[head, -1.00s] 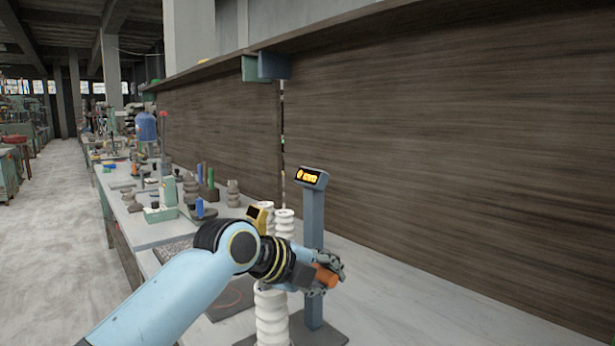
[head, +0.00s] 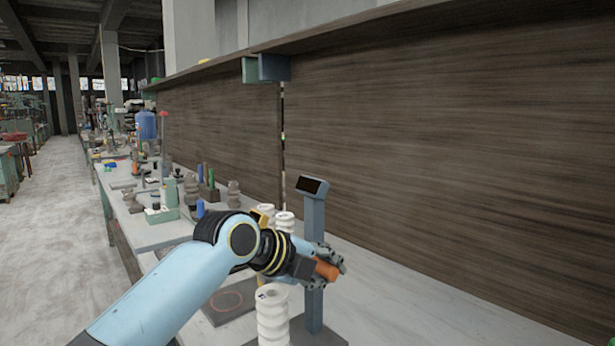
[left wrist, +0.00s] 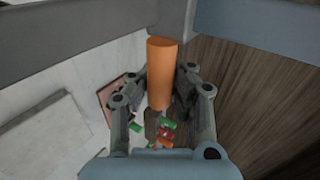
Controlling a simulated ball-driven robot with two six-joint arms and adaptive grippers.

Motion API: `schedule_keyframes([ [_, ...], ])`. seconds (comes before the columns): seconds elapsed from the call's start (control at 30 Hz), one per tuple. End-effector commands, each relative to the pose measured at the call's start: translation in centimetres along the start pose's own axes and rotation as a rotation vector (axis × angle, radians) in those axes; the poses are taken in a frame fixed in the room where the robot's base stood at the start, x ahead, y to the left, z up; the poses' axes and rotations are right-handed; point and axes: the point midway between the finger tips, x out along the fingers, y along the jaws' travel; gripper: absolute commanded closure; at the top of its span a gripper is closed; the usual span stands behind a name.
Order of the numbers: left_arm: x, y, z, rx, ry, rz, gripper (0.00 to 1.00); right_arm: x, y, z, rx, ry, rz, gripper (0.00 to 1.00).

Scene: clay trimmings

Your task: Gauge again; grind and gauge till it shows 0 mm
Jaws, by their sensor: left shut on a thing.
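My left gripper (head: 333,268) is shut on an orange cylinder (head: 325,271) and holds it above the bench, beside the grey-blue gauge post (head: 313,235). In the left wrist view the cylinder (left wrist: 160,72) sits between both fingers. The gauge display (head: 312,186) on top of the post is dark, with no reading visible. A white ribbed column (head: 272,318) stands below my gripper, at the gauge's dark base (head: 322,338). My forearm and gripper hide part of the bench and post. My right gripper is not in view.
A dark plate with a red ring (head: 228,300) lies left of the column. More white ribbed columns (head: 285,222) stand behind my wrist. Grey ribbed pieces and tools crowd the far bench. A dark wooden wall (head: 450,150) rises behind; the bench at right (head: 420,295) is clear.

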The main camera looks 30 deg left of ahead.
Motion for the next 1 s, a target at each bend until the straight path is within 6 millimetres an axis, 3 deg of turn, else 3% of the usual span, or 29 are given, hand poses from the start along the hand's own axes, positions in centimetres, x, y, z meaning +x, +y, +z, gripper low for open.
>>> schedule_keyframes([
  [0.73, -3.3, -5.0, 0.1, 0.004, -0.003, 0.005, 1.0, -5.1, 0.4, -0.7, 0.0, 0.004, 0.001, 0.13],
  [1.0, -3.5, -5.2, 0.1, 0.004, -0.002, 0.007, 1.0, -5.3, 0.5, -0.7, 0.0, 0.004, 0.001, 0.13],
])
